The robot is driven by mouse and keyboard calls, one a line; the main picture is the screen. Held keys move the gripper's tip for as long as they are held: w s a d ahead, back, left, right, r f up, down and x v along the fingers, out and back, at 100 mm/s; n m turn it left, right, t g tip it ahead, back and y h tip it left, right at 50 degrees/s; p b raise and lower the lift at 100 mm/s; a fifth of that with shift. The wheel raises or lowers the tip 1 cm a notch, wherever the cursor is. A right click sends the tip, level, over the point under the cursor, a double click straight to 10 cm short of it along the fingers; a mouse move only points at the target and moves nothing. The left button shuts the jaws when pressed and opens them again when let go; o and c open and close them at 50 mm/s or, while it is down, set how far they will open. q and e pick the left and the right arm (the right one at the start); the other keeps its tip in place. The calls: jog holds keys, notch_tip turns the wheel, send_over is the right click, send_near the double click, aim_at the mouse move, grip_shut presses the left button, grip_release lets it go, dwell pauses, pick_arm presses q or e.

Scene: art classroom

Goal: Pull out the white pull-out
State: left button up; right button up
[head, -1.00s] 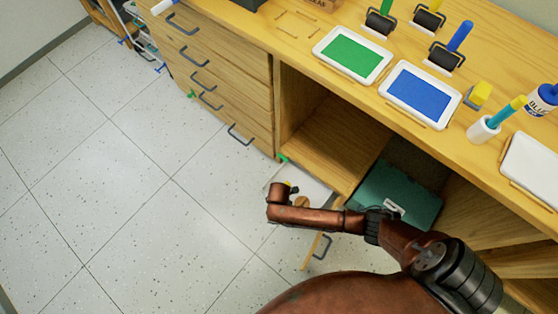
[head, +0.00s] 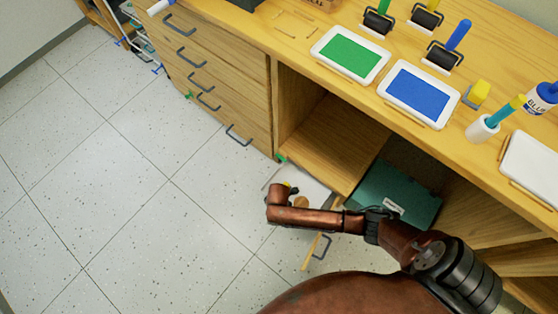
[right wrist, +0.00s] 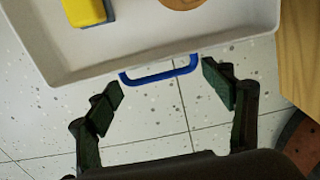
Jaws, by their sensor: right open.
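The white pull-out (right wrist: 190,45) fills the top of the right wrist view, with a blue handle (right wrist: 160,70) on its front wall. A yellow block (right wrist: 84,10) and a round tan thing (right wrist: 182,2) lie in it. In the head view the white pull-out (head: 312,187) shows low under the counter, partly hidden by my right arm. My right gripper (right wrist: 165,85) is open, its two fingers on either side of the blue handle, with nothing gripped between them. In the head view the fingers are hidden. My left gripper is not in view.
A wooden counter (head: 310,80) carries paint trays and rollers. Drawers with dark handles (head: 181,56) stand at the left. An open shelf (head: 330,140) and a green box (head: 395,192) are near my right arm. The speckled floor (head: 120,190) at the left is clear.

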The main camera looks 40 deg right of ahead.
jog(key=shift+r, duration=0.15)
jog(key=shift+r, duration=0.25)
notch_tip(320, 180, up, 11)
jog(key=shift+r, duration=0.15)
dwell(0.7)
